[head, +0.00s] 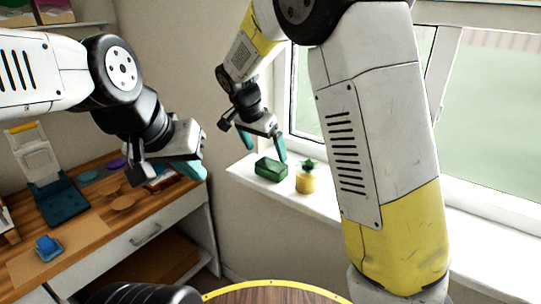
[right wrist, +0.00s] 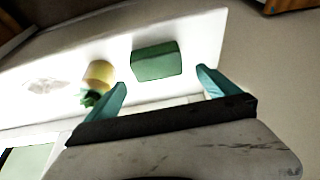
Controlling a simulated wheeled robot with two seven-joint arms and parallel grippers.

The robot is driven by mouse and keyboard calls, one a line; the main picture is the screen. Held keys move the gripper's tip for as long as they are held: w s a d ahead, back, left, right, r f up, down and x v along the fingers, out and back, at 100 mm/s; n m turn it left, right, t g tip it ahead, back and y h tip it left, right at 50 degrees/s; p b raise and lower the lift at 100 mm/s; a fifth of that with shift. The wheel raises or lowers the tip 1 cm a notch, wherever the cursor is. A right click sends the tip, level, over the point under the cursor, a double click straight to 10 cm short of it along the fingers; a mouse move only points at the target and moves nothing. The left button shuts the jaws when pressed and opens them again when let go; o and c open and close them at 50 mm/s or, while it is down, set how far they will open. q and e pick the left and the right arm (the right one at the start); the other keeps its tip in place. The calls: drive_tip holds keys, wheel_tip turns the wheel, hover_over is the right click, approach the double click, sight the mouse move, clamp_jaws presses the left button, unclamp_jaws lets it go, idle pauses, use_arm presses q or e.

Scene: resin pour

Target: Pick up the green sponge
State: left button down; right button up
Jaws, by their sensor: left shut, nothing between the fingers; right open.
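The green sponge (head: 271,169) is a small dark green block lying on the white window sill. In the right wrist view the sponge (right wrist: 157,61) lies ahead of the fingers, roughly between their lines and beyond their tips. My right gripper (head: 264,148) is open, with teal fingers, above and close to the sponge; it also shows in the right wrist view (right wrist: 162,78). Nothing is between its fingers. My left gripper (head: 192,170) is shut and empty, over the wooden desk at the left, away from the sponge.
A yellow pot with a green plant (head: 306,178) stands on the sill (head: 328,203) just right of the sponge. The window (head: 305,100) is behind. A wooden desk (head: 98,222) at the left holds a teal stand (head: 62,206) and a blue object (head: 47,245).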

sight(272, 163)
drive_tip(key=x, duration=0.7)
drive_tip(key=shift+d+f, duration=0.25)
drive_tip(key=shift+f, duration=0.05)
drive_tip(key=c, duration=1.1)
drive_tip(key=shift+c, duration=0.2)
drive_tip(key=shift+r, duration=0.55)
wheel_tip(272, 163, up, 2)
drive_tip(key=shift+r, duration=0.2)
drive_tip(key=s+d+r, duration=0.1)
drive_tip(key=s, duration=1.5)
drive_tip(key=shift+r, duration=0.25)
